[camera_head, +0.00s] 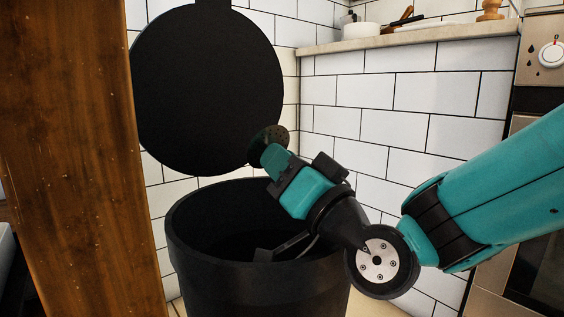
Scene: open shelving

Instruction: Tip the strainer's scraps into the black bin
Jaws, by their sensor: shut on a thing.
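The black bin (255,290) stands at the lower middle with its round black lid (205,85) raised upright behind it. My teal gripper (270,158) is above the bin's opening, towards its back right rim, and points up and left. It is shut on the strainer (277,134), a small dark piece with holes just beyond the fingertips, in front of the lid's lower right edge. The strainer looks tilted, and much of it is hidden by the gripper. I cannot see whether scraps are in it.
A thick wooden post (80,160) stands close at the left. A white tiled wall (400,95) is behind the bin. A counter (405,39) with several kitchen items runs along the upper right, beside an oven panel (545,55) with a knob.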

